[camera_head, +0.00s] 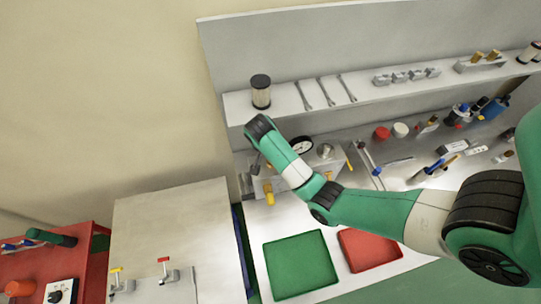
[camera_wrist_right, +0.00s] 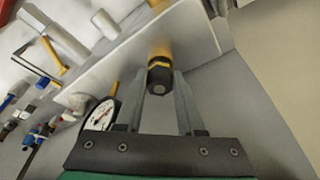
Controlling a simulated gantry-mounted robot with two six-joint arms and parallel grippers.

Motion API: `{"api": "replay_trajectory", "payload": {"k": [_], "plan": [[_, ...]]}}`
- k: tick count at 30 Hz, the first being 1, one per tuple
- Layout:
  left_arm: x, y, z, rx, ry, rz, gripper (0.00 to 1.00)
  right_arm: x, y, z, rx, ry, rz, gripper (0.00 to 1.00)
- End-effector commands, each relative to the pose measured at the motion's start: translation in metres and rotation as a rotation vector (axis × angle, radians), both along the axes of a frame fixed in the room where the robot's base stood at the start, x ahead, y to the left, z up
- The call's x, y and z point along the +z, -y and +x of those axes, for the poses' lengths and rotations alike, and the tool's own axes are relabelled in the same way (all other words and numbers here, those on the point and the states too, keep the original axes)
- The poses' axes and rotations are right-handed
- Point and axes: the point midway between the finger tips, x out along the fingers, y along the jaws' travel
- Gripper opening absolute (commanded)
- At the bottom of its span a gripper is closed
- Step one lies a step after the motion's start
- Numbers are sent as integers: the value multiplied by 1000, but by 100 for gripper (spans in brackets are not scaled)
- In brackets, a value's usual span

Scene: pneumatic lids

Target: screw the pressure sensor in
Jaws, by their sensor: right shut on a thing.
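My right arm reaches in from the right in the head view. Its gripper (camera_head: 256,168) is small there and partly hidden by the wrist. In the right wrist view, the right gripper (camera_wrist_right: 165,92) is shut on a dark cylindrical piece with a yellow band, which I take for the pressure sensor (camera_wrist_right: 160,76). The sensor lies at the edge of a pale plate (camera_wrist_right: 125,65), in line with a yellow fitting (camera_wrist_right: 162,52). I cannot tell whether its thread is engaged. The head view does not show the sensor clearly. My left gripper is not in view.
A round dial gauge (camera_head: 302,145) stands close to the right gripper. A shelf (camera_head: 290,95) with wrenches and a cylindrical filter (camera_head: 260,92) runs behind it. A green tray (camera_head: 300,264) and a red tray (camera_head: 370,250) lie in front. Loose tools and parts crowd the bench to the right.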

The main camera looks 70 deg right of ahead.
Motion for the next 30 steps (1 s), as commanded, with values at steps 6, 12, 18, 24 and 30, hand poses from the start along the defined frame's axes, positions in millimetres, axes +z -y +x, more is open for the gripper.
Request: {"api": "replay_trajectory", "payload": {"k": [6,12,18,24,30], "plan": [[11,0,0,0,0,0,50,3,0,1,-109,0,0,0],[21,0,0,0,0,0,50,3,1,3,-315,-1,2,0],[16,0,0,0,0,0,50,-3,2,5,-600,1,0,0],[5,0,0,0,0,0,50,-3,3,5,-650,3,0,0],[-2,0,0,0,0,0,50,-2,3,5,-694,3,-1,0]]}}
